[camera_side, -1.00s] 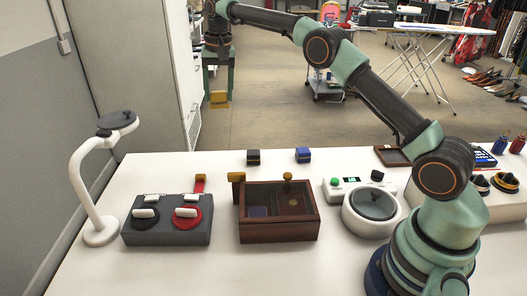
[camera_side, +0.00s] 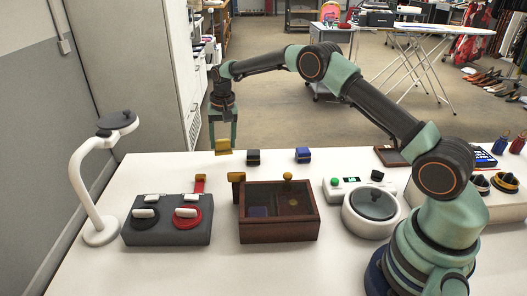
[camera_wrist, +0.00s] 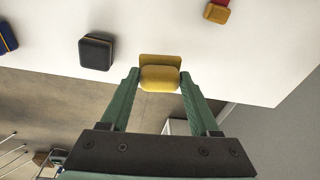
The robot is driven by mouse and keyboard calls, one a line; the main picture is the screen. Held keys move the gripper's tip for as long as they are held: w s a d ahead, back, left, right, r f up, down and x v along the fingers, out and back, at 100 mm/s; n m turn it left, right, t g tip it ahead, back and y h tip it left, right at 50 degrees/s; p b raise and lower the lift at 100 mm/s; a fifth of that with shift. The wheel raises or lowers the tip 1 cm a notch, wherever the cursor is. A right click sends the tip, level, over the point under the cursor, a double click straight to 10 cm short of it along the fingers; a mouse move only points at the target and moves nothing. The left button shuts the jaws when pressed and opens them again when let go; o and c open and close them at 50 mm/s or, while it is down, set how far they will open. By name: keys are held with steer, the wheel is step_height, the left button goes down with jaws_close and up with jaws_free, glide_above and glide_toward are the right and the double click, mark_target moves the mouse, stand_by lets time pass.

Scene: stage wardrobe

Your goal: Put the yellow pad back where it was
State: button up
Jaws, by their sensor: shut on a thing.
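The yellow pad (camera_side: 223,147) is held between the fingertips of my gripper (camera_side: 222,143), above the back edge of the white table. In the wrist view the yellow pad (camera_wrist: 160,74) sits between the two green fingers of my gripper (camera_wrist: 160,82), which are shut on it. It appears apart from the table top, but the exact height is hard to tell. To its right in the side view stand a black block with a yellowish band (camera_side: 253,157) and a blue and black block (camera_side: 303,155).
A wooden box with a clear lid (camera_side: 278,212) stands in front of the blocks. A grey box with white handles (camera_side: 166,221) and a red piece with a yellow top (camera_side: 200,184) are left of it. A white lamp-like stand (camera_side: 85,180) is at far left.

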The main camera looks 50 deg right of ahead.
mark_target(224, 150)
steer(key=shift+f, duration=2.25)
steer(key=shift+f, duration=0.1)
steer(key=o, duration=1.3)
